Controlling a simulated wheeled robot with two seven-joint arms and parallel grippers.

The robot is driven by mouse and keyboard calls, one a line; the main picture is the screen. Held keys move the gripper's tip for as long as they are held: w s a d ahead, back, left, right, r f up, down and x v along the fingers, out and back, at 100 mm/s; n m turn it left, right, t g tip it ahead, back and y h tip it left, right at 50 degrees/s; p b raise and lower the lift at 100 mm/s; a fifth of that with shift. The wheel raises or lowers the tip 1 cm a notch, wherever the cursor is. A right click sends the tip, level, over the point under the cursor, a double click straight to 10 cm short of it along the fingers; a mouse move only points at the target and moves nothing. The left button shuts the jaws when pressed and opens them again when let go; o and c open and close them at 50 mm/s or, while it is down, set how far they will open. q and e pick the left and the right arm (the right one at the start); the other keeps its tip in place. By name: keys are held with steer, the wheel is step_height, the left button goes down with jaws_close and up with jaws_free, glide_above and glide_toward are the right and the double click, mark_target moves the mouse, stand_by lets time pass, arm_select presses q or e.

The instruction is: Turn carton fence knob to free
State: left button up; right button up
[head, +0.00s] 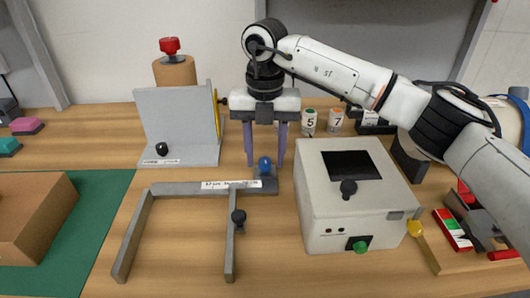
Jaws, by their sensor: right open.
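A flat grey fence frame (190,188) lies on the wooden table, with a white label strip (231,184) whose print is too small to read surely. A blue knob (265,163) stands at its right end, and a black knob (239,216) sits on its middle arm. My right gripper (266,164) points down with its two purple fingers apart, one on each side of the blue knob. I cannot tell whether the fingers touch it. A brown carton (38,210) is at the left edge. My left gripper is not in view.
A white box (355,205) with a black knob and a green button stands right of the fence. A grey angled stand (178,125) with a black knob is behind it. Numbered cups (309,122) stand at the back. A green mat (90,235) lies at left; tools crowd the right edge.

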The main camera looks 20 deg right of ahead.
jaws_close()
